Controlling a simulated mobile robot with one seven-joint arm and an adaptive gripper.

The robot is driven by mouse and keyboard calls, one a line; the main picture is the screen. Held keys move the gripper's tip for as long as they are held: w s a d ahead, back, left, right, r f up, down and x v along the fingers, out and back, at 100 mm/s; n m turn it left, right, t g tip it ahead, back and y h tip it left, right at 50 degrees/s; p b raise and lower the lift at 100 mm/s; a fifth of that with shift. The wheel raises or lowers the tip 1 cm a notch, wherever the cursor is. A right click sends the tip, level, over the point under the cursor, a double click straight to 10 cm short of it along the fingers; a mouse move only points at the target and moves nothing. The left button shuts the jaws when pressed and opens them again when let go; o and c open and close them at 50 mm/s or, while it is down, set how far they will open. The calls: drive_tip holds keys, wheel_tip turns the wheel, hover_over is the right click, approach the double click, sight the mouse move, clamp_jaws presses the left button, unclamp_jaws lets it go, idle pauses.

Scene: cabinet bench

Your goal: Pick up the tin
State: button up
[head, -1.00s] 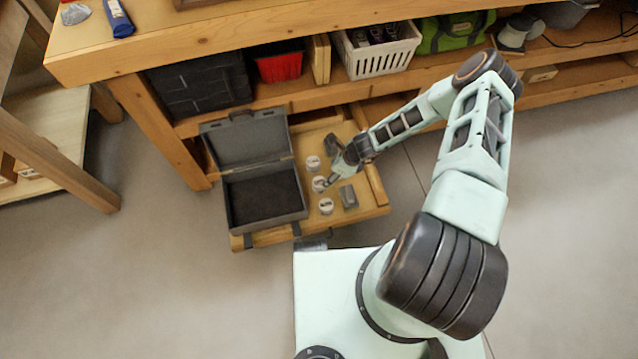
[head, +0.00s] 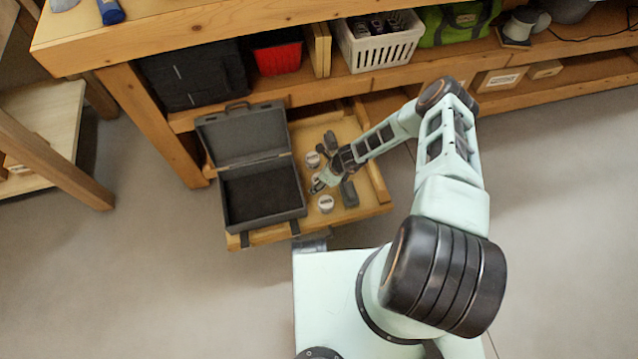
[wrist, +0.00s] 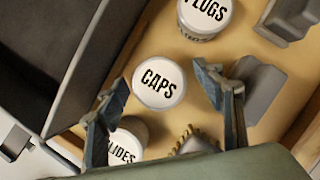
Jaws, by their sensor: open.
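Three round white-lidded tins stand in the open drawer. In the wrist view, the tin marked CAPS (wrist: 159,84) lies between the spread fingers of my gripper (wrist: 162,82), with a gap showing at the right finger. The tin marked PLUGS (wrist: 205,16) is above it, and one whose label reads "LIDES" (wrist: 122,147) is below, partly behind the left finger. In the head view, my gripper (head: 319,183) is over the middle of the row and mostly hides that tin. The far tin (head: 312,159) and near tin (head: 326,203) show. My gripper is open and empty.
An open grey case (head: 262,193) with a dark lining fills the drawer's left side, close to the tins. A grey block (head: 349,193) sits right of them, also close to the right finger in the wrist view (wrist: 262,88). The bench top overhangs behind.

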drive_tip(key=shift+a+f, duration=0.15)
drive_tip(key=shift+f, duration=0.15)
drive_tip(key=shift+c, duration=0.7)
drive_tip(key=c, duration=1.2)
drive_tip(key=shift+r, duration=0.1)
